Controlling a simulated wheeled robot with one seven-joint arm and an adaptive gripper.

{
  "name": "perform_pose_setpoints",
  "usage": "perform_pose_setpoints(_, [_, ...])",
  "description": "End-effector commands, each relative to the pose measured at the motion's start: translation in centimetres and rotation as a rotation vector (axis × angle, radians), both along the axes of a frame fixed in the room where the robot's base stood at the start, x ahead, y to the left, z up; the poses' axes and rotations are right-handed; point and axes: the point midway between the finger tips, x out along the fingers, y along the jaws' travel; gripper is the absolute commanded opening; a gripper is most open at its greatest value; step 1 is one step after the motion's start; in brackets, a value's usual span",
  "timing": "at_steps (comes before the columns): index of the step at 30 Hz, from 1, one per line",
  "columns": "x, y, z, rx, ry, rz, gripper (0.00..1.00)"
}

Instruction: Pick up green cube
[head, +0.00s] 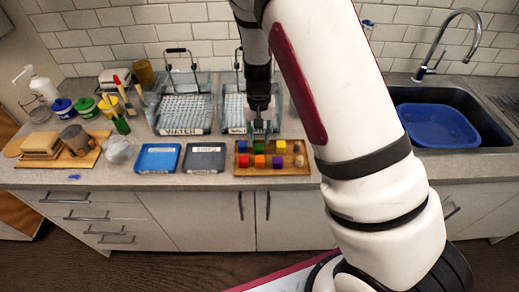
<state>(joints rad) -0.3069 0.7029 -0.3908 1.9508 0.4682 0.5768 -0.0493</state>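A grey tray (204,158) and blue tray (157,159) lie to the left. Wire-handled bins stand behind. My arm covers the counter right of the tray.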

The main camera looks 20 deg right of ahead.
Motion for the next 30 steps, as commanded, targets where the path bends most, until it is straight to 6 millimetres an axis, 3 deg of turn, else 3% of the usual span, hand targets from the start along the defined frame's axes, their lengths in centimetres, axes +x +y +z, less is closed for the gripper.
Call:
perform_pose_setpoints(7, [-0.2,-0.1,-3.0,-0.001,0.001,-0.001,0.30])
perform_pose_setpoints(16, [-0.1,0.0,-3.5,0.001,0.000,0.000,0.30])
perform_pose_setpoints(17, [-0.1,0.0,-3.5,0.001,0.000,0.000,0.28])
perform_pose_setpoints(20, [-0.1,0.0,-3.5,0.000,0.000,0.000,0.05])
perform_pose_setpoints(21, [-0.1,0.0,-3.5,0.000,0.000,0.000,0.03])
perform_pose_setpoints(30, [0.0,0.0,-3.3,0.001,-0.001,0.000,0.02])
